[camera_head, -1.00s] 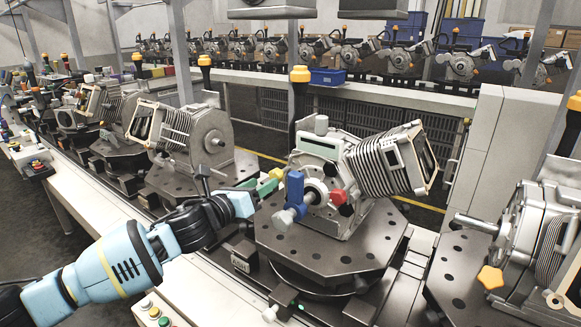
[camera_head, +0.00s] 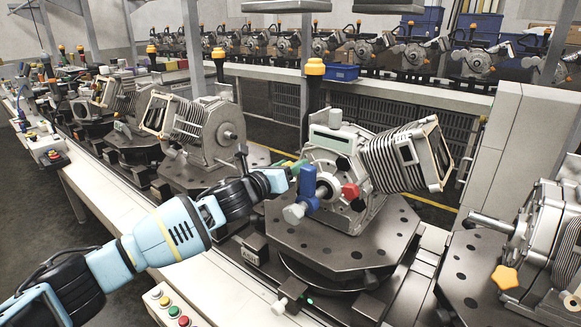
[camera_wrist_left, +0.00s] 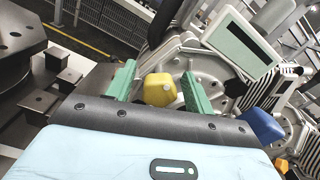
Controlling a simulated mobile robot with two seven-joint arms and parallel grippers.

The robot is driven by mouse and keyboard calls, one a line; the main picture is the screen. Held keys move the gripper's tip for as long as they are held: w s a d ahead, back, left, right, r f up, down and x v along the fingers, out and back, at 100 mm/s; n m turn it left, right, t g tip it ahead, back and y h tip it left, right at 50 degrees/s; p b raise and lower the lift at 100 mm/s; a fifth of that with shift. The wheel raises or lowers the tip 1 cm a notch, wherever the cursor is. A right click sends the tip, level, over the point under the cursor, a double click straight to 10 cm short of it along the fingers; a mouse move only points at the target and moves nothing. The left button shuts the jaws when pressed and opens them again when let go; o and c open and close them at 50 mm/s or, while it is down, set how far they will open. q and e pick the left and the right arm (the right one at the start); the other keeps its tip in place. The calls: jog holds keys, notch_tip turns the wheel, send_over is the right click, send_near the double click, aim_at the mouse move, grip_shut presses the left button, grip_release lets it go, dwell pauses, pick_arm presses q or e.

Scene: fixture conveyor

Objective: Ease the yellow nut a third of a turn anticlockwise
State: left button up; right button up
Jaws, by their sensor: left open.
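The yellow nut (camera_wrist_left: 158,90) shows in the left wrist view, in front of the grey round face of the housing (camera_wrist_left: 215,80). My left gripper (camera_wrist_left: 158,75) is open, with one green finger on each side of the nut. A narrow gap shows on both sides; I cannot tell how deep the nut sits between the fingers. In the head view my left gripper (camera_head: 292,170) reaches in from the left to the near side of the middle machine (camera_head: 345,165); the nut is hidden there. My right gripper is not in view.
A blue part (camera_head: 307,186) and a red knob (camera_head: 350,191) sit close to the left gripper on the same machine. It stands on a dark fixture plate (camera_head: 345,250). Another machine with an orange star knob (camera_head: 504,277) stands at the right. A button box (camera_head: 172,307) is in front.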

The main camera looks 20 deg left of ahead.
pick_arm(q)
jog(key=shift+w, duration=0.2)
jog(key=c, duration=1)
jog(key=shift+d, duration=0.1)
